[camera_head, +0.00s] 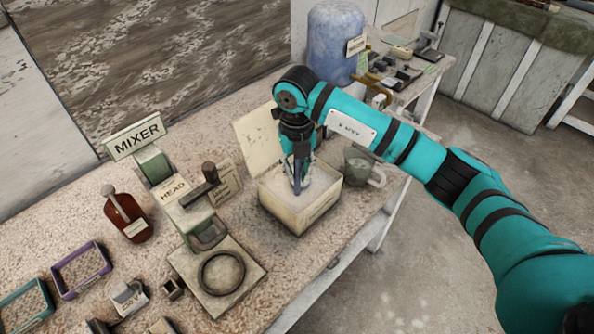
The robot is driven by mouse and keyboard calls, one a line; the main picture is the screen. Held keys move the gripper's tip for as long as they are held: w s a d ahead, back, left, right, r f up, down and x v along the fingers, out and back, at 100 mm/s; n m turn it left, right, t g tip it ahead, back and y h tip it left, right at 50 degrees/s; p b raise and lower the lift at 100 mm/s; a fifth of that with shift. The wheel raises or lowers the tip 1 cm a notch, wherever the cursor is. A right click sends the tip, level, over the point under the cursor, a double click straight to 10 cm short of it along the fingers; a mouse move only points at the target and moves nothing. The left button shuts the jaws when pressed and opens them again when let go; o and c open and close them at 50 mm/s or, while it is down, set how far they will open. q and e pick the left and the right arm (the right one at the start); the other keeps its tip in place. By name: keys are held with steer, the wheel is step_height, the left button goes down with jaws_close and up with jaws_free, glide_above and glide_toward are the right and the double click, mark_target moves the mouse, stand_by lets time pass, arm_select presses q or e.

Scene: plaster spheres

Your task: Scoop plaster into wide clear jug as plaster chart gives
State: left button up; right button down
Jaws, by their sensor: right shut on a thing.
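My right gripper (298,163) points down over a cream box (307,217) of white plaster powder (319,184). It is shut on a slim blue-grey tool (297,184), which looks like a scoop handle. The tool's lower end is down at the powder, so its bowl cannot be made out. A greyish, see-through jug (358,165) with a handle stands just right of the box, partly behind my arm. A pale board (256,137) leans behind the box; I cannot read any chart on it. My left gripper is not in view.
Left of the box stand a mixer (206,233) with a round ring base and a brown bottle (128,218). Purple (81,271) and teal (22,306) trays lie at the front left. A blue barrel (335,45) stands behind. The bench's right edge is near the jug.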

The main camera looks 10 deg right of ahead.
steer(key=shift+r+p, duration=1.8)
steer(key=shift+r, duration=2)
